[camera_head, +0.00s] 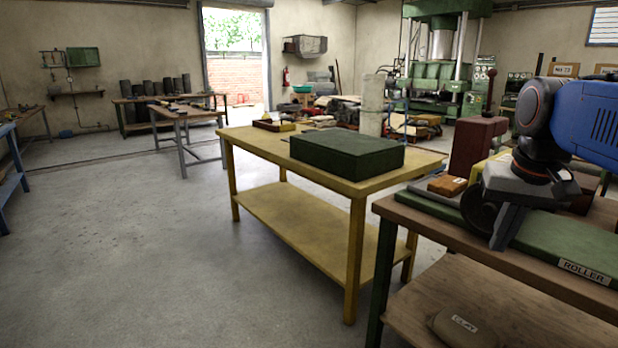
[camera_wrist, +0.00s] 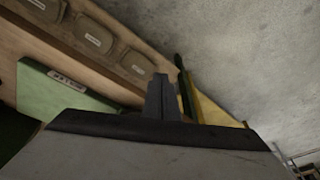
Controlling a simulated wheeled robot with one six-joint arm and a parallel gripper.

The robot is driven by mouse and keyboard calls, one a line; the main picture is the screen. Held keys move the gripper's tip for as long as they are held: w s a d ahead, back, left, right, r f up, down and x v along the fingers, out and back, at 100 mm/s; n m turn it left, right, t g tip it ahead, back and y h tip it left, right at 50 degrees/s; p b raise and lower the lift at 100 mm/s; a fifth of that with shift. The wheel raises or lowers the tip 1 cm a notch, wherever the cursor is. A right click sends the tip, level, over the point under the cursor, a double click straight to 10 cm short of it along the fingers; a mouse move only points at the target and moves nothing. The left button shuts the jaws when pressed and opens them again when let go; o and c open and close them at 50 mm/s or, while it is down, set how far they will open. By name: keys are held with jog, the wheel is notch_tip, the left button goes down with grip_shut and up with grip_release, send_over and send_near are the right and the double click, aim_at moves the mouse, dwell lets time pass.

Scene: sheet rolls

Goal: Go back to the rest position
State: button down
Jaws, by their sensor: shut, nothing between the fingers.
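My gripper (camera_head: 503,240) is at the right of the head view, at the end of my blue and dark arm. Its grey fingers point down at the front edge of the wooden bench (camera_head: 560,296), by the green plate labelled ROLLER (camera_head: 545,240). In the wrist view the fingers (camera_wrist: 162,98) are together and empty. The green plate also shows there at the left (camera_wrist: 45,93). I cannot tell the exact gap between the fingertips and the bench edge.
A yellow table (camera_head: 262,145) stands left of the bench, with a dark green box (camera_head: 345,155) and a pale cylinder (camera_head: 372,105) on it. A CLAY bag (camera_head: 465,325) lies on the bench's lower shelf. Open concrete floor (camera_head: 130,245) spreads at the left.

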jog(key=s+a+f+n+t, duration=0.1)
jog(key=s+a+f+n, duration=0.1)
jog(key=s+f, duration=0.3)
jog(key=s+a+f+n, duration=0.2)
jog(key=s+a+f, duration=0.3)
jog(key=f, duration=0.8)
jog(key=shift+s+t+y, duration=0.3)
jog(key=shift+s+t, duration=0.1)
jog(key=shift+s, duration=0.2)
